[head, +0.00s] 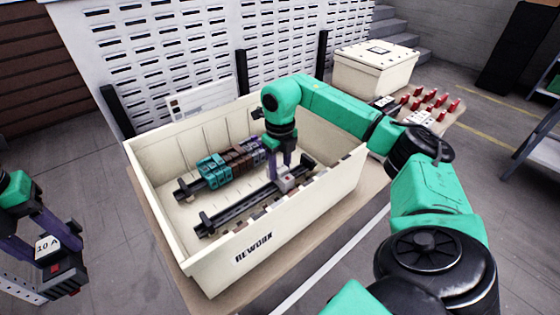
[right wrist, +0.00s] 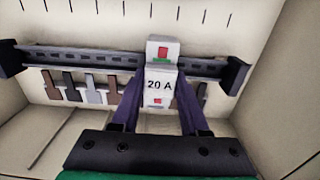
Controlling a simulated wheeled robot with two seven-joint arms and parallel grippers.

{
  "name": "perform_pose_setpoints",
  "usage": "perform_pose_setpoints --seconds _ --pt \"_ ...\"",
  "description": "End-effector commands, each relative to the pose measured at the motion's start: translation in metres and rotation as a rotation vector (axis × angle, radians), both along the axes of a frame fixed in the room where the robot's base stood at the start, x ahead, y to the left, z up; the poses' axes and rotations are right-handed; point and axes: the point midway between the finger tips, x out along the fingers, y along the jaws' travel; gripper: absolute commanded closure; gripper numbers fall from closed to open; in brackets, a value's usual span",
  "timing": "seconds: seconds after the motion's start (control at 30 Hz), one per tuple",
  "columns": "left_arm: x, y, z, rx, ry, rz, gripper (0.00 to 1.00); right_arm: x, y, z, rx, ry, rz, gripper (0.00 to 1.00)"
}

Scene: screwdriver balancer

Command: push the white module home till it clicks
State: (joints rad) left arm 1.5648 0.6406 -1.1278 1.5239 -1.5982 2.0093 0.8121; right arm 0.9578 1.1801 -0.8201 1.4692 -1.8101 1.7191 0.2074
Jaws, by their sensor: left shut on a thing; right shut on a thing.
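The white module (head: 288,182), marked 20 A in the right wrist view (right wrist: 160,86), is at the front black rail (head: 238,207) inside the cream bin (head: 215,270). My right gripper (head: 281,172) is shut on it, with a purple finger on each side. In the right wrist view the module's upper end, with a red and green mark, overlaps the rail (right wrist: 90,60). I cannot tell whether it is fully seated. My left gripper (head: 58,248) is outside the bin at far left, shut on a dark module (head: 62,272) with a white 10 A label.
The rear rail (head: 184,190) carries teal, brown and purple modules (head: 228,164). Brown and grey pieces (right wrist: 92,90) line the bin beside the front rail. A lidded cream box (head: 375,68) and red-topped parts (head: 430,98) stand behind at right. The bin walls surround my right gripper.

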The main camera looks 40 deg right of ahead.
Motion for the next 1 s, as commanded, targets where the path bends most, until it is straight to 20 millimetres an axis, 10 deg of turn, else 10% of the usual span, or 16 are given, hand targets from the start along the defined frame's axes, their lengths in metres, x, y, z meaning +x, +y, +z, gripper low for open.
perform_pose_setpoints --seconds 0.4,0.43,0.5,1.0 --pt "0.000 0.000 0.003 0.000 0.000 0.000 1.00 0.000 0.000 -0.001 -0.001 -0.001 0.000 1.00" --pt "0.000 0.000 0.003 0.000 0.000 0.000 1.00 0.000 0.000 -0.001 -0.001 -0.001 0.000 0.44" --pt "0.000 0.000 0.003 0.000 0.000 0.000 1.00 0.000 0.000 -0.001 -0.001 -0.001 0.000 0.21" --pt "0.000 0.000 0.002 0.000 0.000 0.000 1.00 0.002 0.000 0.029 0.001 -0.007 0.000 0.21"
